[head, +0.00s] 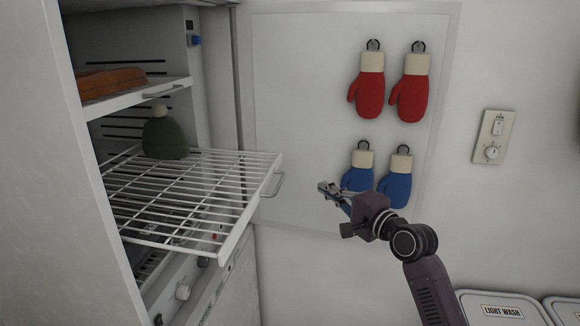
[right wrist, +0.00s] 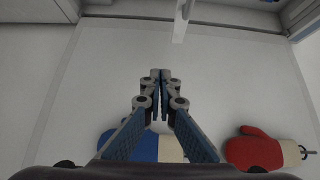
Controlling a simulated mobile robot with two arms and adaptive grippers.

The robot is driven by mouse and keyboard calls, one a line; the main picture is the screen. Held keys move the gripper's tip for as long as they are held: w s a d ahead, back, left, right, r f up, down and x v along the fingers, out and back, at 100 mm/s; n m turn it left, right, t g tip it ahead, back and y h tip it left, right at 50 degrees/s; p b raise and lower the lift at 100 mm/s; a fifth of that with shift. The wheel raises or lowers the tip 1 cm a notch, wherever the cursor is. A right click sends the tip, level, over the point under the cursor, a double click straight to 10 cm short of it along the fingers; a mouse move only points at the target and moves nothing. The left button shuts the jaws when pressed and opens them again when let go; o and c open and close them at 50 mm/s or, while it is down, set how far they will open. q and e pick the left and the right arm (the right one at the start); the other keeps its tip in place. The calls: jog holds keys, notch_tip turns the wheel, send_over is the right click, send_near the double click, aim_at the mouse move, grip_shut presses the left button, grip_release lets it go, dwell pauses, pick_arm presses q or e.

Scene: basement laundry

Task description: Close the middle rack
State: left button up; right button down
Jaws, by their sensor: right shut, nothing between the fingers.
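The middle rack (head: 190,195) is a white wire shelf pulled well out of the cabinet (head: 100,130), with a small loop handle (head: 272,184) on its front edge. A green knit hat (head: 165,137) with a pale pompom sits on its back part. My right gripper (head: 322,188) is shut and empty, to the right of the rack's front edge and apart from it. In the right wrist view its fingertips (right wrist: 160,74) meet, and a white bar (right wrist: 181,20), perhaps part of the rack, shows above them. My left gripper is not in view.
An upper shelf (head: 140,94) holds an orange-brown knit item (head: 112,80). Below the rack is a panel with knobs (head: 183,291). Red mittens (head: 370,95) and blue mittens (head: 397,185) hang on the wall panel behind my right gripper. A bin labelled Light Wash (head: 502,312) stands lower right.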

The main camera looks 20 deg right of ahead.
jog(key=w+a+r+p, duration=0.1)
jog(key=w+a, duration=0.1)
jog(key=w, duration=0.4)
jog(key=w+a+r+p, duration=0.1)
jog(key=w+a+p, duration=0.1)
jog(key=w, duration=0.3)
jog(key=shift+w+a, duration=0.35)
jog(key=shift+a, duration=0.4)
jog(key=shift+a, duration=0.1)
